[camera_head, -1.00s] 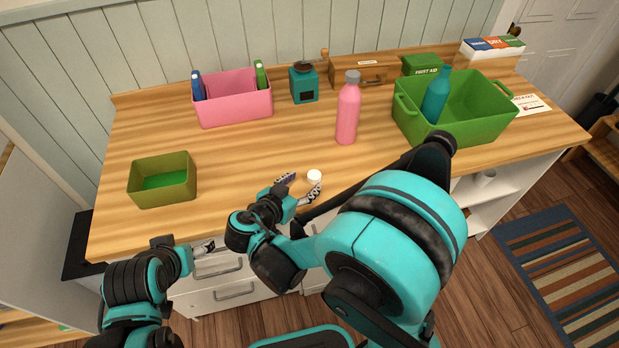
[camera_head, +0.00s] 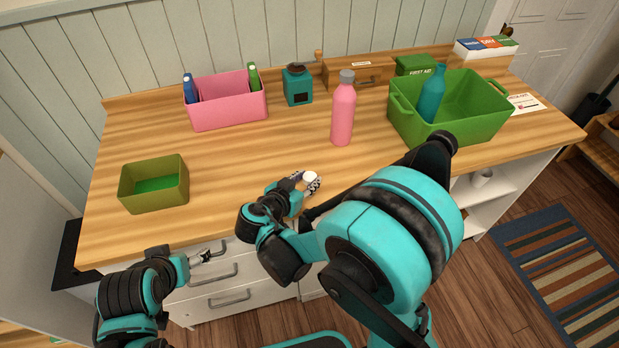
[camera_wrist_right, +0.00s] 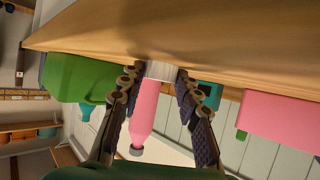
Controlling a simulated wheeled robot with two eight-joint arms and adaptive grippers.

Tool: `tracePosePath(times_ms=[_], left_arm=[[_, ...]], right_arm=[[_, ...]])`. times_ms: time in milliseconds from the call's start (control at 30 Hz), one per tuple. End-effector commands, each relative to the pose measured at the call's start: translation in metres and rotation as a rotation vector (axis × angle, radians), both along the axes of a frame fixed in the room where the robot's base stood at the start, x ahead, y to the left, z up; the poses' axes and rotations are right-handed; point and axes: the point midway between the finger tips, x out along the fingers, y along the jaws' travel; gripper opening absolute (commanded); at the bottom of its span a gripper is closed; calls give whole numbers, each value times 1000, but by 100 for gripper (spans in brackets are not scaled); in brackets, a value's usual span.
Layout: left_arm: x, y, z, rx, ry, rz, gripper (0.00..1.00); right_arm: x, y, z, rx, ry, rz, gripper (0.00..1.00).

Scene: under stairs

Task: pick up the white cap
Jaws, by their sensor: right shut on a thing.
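The white cap (camera_head: 310,177) is at the front part of the wooden counter, between the fingertips of my right gripper (camera_head: 306,183). In the right wrist view the white cap (camera_wrist_right: 161,70) sits between the two dark fingers, which touch it on both sides. My right gripper is shut on it. Whether the cap still touches the counter I cannot tell. My left gripper (camera_head: 207,255) is low at the counter's front edge, in front of the drawers, far left of the cap. Its fingers are too small to tell open from shut.
A pink bottle (camera_head: 343,115) stands behind the cap. A green crate (camera_head: 455,128) holding a teal bottle (camera_head: 431,95) is at right. A pink bin (camera_head: 230,112), a teal grinder (camera_head: 298,88) and an olive box (camera_head: 153,195) stand left. The counter's middle left is clear.

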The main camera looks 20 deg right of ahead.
Motion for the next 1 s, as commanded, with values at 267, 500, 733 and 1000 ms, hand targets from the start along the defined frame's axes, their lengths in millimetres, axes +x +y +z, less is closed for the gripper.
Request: tracePosePath(times_ms=[267, 500, 733, 1000], left_arm=[[0, 0, 5, 0, 0, 0, 74], [0, 0, 27, 0, 0, 0, 74], [0, 0, 48, 0, 0, 0, 74], [0, 0, 67, 0, 0, 0, 74]], right_arm=[[0, 0, 8, 0, 0, 0, 19], [0, 0, 46, 0, 0, 0, 19], [-22, -51, 77, 0, 0, -6, 19], [-40, -96, 104, 0, 0, -3, 19]])
